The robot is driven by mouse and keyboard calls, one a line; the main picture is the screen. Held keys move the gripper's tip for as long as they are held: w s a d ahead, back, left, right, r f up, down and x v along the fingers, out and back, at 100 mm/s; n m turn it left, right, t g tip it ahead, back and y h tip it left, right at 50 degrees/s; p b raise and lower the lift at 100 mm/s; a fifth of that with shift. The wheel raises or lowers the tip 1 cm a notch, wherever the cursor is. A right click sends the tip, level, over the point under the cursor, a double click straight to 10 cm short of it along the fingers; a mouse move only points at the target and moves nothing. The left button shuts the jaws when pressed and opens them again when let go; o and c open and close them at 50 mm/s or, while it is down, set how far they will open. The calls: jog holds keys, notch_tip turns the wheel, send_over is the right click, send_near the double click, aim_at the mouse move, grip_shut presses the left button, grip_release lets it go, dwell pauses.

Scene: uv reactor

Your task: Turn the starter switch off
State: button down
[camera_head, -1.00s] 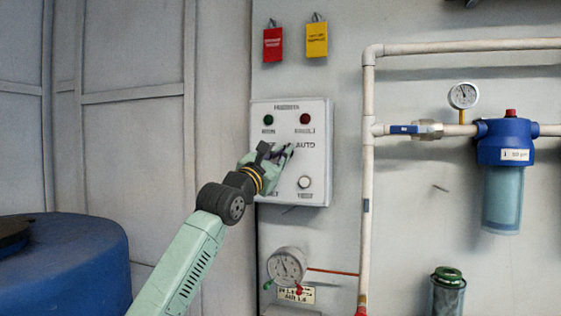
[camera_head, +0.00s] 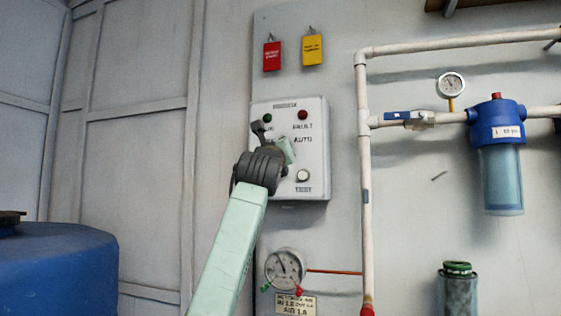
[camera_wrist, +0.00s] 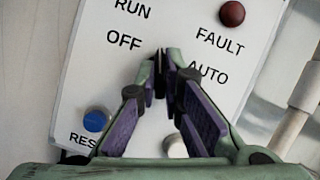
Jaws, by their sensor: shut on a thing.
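The white control panel (camera_head: 316,160) hangs on the wall in the head view. The wrist view shows its face (camera_wrist: 90,45) close up, with the printed words RUN, OFF, FAULT and AUTO. My gripper (camera_wrist: 163,75) is in front of the panel, its fingertips drawn together between OFF and AUTO. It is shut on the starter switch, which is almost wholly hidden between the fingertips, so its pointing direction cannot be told. In the head view my gripper (camera_head: 275,143) covers the middle left of the panel.
A red FAULT lamp (camera_head: 303,115) and a green lamp (camera_head: 267,118) are at the panel's top. A white TEST button (camera_head: 302,176) and a blue reset button (camera_wrist: 96,121) are lower. A vertical pipe (camera_head: 365,220) runs right of the panel; a blue barrel (camera_head: 60,270) stands left.

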jog(key=shift+n+y+b, duration=0.45)
jog(key=shift+n+y, duration=0.35)
jog(key=shift+n, duration=0.6)
jog(key=c, duration=1.7)
grip_release()
jog(key=shift+d, duration=0.1)
jog(key=v, duration=1.2)
